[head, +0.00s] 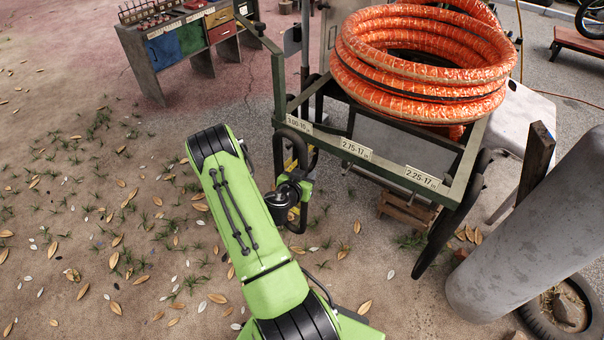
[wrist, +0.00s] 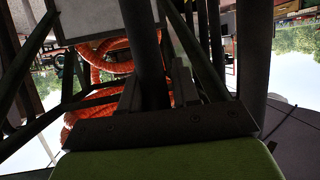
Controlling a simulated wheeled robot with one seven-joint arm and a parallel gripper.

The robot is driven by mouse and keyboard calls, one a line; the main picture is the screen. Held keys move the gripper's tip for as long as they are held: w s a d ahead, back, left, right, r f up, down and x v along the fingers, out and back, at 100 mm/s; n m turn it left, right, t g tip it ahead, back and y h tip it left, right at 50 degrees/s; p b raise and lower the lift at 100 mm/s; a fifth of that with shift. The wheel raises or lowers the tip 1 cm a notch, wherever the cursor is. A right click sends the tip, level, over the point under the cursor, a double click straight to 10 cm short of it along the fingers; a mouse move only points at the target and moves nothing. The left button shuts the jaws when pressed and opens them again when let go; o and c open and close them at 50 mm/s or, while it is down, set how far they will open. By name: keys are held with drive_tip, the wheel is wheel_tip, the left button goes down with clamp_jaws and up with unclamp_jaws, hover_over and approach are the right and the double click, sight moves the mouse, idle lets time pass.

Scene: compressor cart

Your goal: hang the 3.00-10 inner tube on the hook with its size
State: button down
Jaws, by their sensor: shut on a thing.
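My gripper (head: 297,188) is at the cart's front left corner, below the size plate 3.00-10 (head: 299,124). It is shut on a black inner tube (head: 302,152), which rises from the jaws towards that plate. In the wrist view the tube (wrist: 147,45) runs as a thick dark band between the two fingers (wrist: 156,92). The hook under the plate is hidden, so I cannot tell whether the tube rests on it. Plates 2.75-17 (head: 357,149) and 2.25-17 (head: 423,177) sit further right on the same rail.
The green cart (head: 463,185) carries a coiled orange hose (head: 420,70). Another black tube (head: 448,222) hangs at its right corner. A workbench (head: 150,62) is at the back left. Leaf-strewn ground at left is clear.

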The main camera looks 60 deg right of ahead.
drive_tip(key=d+f+b, duration=0.1)
drive_tip(key=f+b, duration=0.1)
drive_tip(key=b, duration=0.1)
drive_tip(key=shift+s+d+f, duration=0.1)
drive_tip(key=shift+d+f, duration=0.2)
drive_tip(key=shift+d, duration=0.05)
idle(0.5)
drive_tip(key=c, duration=0.8)
unclamp_jaws()
drive_tip(key=shift+o, duration=0.2)
drive_tip(key=p+v, duration=0.8)
drive_tip(key=v, duration=0.7)
drive_tip(key=shift+a+p, duration=0.35)
drive_tip(key=shift+s+r, duration=0.1)
